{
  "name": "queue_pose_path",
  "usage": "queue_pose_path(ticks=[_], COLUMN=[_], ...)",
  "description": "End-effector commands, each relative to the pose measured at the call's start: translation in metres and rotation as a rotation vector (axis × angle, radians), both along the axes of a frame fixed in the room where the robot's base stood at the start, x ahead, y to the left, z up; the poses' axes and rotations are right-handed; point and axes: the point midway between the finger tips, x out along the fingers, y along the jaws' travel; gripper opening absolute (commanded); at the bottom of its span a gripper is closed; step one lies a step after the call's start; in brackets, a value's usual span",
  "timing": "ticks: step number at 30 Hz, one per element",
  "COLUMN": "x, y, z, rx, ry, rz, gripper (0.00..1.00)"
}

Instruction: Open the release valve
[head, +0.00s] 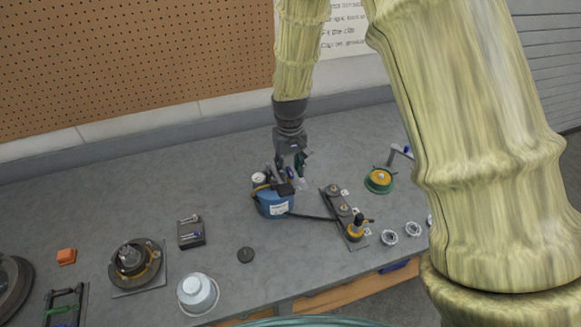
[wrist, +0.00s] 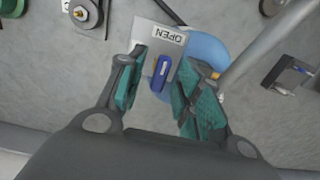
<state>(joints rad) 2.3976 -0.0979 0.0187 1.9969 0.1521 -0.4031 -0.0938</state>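A blue hand pump or canister (head: 275,207) with a yellow band stands on the grey bench in the head view. My gripper (head: 290,168) is just above and behind its top. In the wrist view my gripper (wrist: 166,68) is open, with teal pads on both fingers. A small blue lever (wrist: 160,74), likely the release valve, lies between the fingers, apparently untouched. A grey plate with a white OPEN label (wrist: 166,34) sits beside it. The blue body (wrist: 208,48) is partly hidden behind the right finger.
A hose runs right from the pump to a dark plate with knobs (head: 340,208).

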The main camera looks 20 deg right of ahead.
Motion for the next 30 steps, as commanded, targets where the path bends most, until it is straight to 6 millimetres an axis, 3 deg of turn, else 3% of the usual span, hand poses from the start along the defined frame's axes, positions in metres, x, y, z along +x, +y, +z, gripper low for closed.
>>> queue_pose_path(ticks=[11, 30], x=[0.001, 0.001], y=[0.000, 0.000], z=[0.014, 0.110], rx=[0.000, 0.000], ry=[-0.003, -0.002], rz=[0.000, 0.000], gripper=[0.35, 0.35])
